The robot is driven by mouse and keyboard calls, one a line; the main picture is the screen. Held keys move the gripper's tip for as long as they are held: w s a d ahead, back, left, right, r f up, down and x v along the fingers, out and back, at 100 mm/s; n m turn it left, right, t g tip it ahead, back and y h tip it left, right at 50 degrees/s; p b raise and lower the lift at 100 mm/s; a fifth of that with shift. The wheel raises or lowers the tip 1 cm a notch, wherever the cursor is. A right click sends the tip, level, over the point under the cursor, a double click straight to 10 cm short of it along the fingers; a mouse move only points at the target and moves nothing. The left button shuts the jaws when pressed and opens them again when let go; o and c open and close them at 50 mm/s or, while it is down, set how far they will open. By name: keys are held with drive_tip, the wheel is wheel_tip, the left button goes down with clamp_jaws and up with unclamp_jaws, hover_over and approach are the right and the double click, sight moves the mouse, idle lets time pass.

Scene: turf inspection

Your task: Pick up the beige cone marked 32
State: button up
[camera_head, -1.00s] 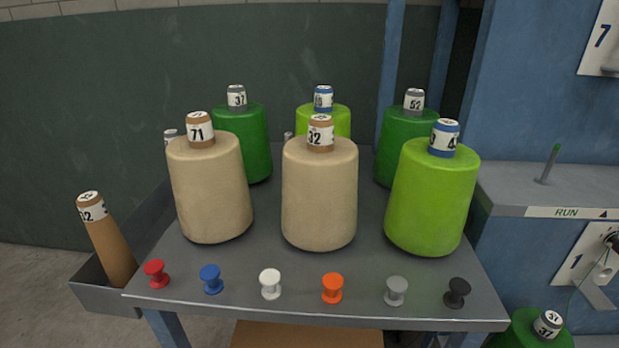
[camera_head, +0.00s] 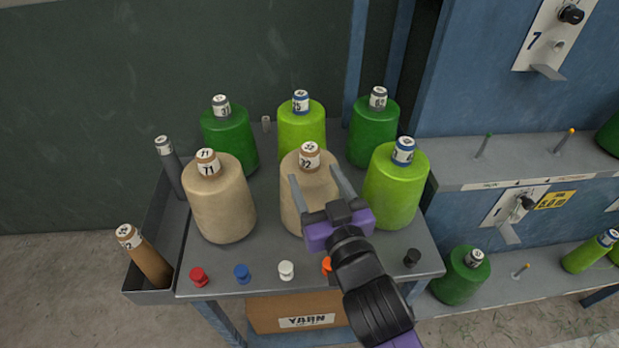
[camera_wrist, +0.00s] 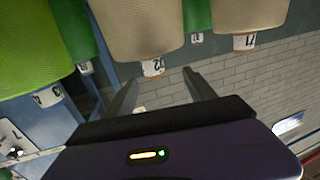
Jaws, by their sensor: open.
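The beige cone marked 32 (camera_head: 291,205) stands upright in the middle of the front row on a grey table. Its brown top with a white label shows above my gripper, and my gripper covers part of its front. My gripper (camera_head: 314,173) is open and empty, its two fingers pointing at the cone from the front. The wrist view is upside down; there the cone (camera_wrist: 140,25) hangs with its label between and beyond the fingertips of my gripper (camera_wrist: 160,76). I cannot tell whether a finger touches it.
A beige cone marked 71 (camera_head: 222,207) stands left, a lime cone (camera_head: 398,185) close right. Dark green and lime cones (camera_head: 301,128) stand behind. Small coloured pegs, including a blue one (camera_head: 242,273), line the table's front edge. A side tray (camera_head: 150,293) holds tubes.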

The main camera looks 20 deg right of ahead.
sight(313, 162)
drive_tip(key=shift+w+d+f+g+h, duration=0.2)
drive_tip(key=shift+f+g+h, duration=0.1)
drive_tip(key=shift+f, duration=0.15)
drive_tip(key=shift+w+d+f+m, duration=0.1)
drive_tip(key=shift+w+m, duration=0.2)
drive_tip(key=shift+w+d+p, duration=0.25)
drive_tip(key=shift+w, duration=0.9)
drive_tip(key=shift+w+d+p, duration=0.2)
drive_tip(key=shift+w+p, duration=0.05)
drive_tip(key=shift+w, duration=0.85)
drive_tip(key=shift+w+d+p, duration=0.25)
drive_tip(key=shift+w, duration=0.9)
drive_tip(key=shift+f, duration=0.1)
clamp_jaws()
drive_tip(key=shift+r, duration=0.35)
